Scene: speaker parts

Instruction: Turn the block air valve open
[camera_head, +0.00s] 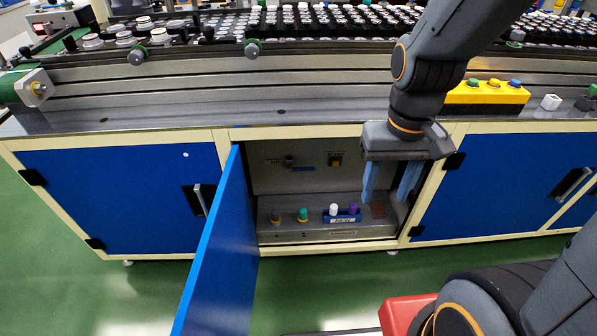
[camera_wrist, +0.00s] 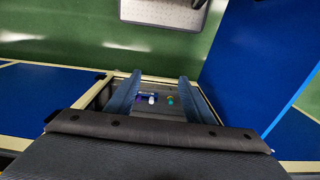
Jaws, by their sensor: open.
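The open cabinet (camera_head: 325,235) under the conveyor bench shows a grey back panel. In the wrist view the open fingers (camera_wrist: 160,82) frame the cabinet's lower shelf; the fitting is not visible there.
The blue door (camera_head: 222,245) stands open on the left. Several coloured knobs, green (camera_head: 303,214), white (camera_head: 333,209) and purple (camera_head: 353,209), stand on the shelf. A yellow button box (camera_head: 487,94) sits on the bench.

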